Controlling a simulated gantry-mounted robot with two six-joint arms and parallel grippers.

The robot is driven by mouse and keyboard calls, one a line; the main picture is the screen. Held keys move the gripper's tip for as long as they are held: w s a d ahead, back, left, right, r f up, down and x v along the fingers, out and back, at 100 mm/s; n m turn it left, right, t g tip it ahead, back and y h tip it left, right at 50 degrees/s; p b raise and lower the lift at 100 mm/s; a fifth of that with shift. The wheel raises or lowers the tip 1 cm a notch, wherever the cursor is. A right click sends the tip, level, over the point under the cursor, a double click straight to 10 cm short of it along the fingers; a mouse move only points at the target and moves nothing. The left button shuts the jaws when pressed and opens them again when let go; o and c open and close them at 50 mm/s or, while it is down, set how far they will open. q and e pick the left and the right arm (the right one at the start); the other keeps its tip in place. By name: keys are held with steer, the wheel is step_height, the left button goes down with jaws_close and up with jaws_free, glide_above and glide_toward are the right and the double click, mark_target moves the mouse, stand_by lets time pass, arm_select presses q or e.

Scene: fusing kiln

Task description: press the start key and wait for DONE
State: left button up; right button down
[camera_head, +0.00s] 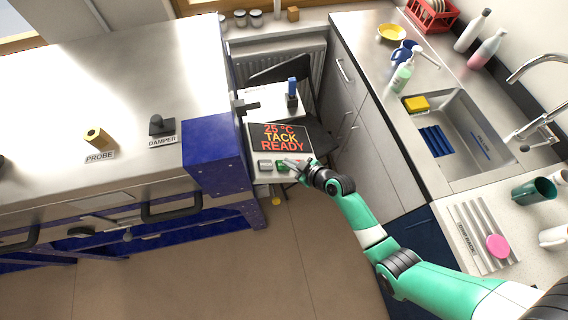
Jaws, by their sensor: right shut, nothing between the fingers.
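The controller (254,140) stands beside the blue and steel kiln. My right gripper (292,163) is shut and empty. Its tips are at the key row, at or just right of the green key, and they cover part of the row. I cannot tell whether they touch a key. My left gripper is out of view.
The kiln's steel top (90,70) carries a probe plug (97,137) and a damper knob (158,126). A dark chair (320,142) stands behind the controller. At right are a counter with a sink (480,165), bottles and a blue mug (404,53). The floor below is clear.

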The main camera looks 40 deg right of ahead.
steer(key=shift+f, duration=0.2)
steer(key=shift+r, duration=0.15)
stand_by(0.3)
steer(key=shift+s+d+r+p, duration=0.15)
steer(key=shift+d+r+p, duration=0.1)
steer(key=shift+r+p, duration=0.4)
steer(key=shift+r, duration=0.15)
steer(key=r+p, duration=0.1)
steer(key=d+r+p, duration=0.1)
steer(key=r, duration=0.1)
steer(key=s+d+r+p, duration=0.1)
steer(key=shift+r, duration=0.2)
steer(key=shift+a, duration=0.1)
stand_by(0.6)
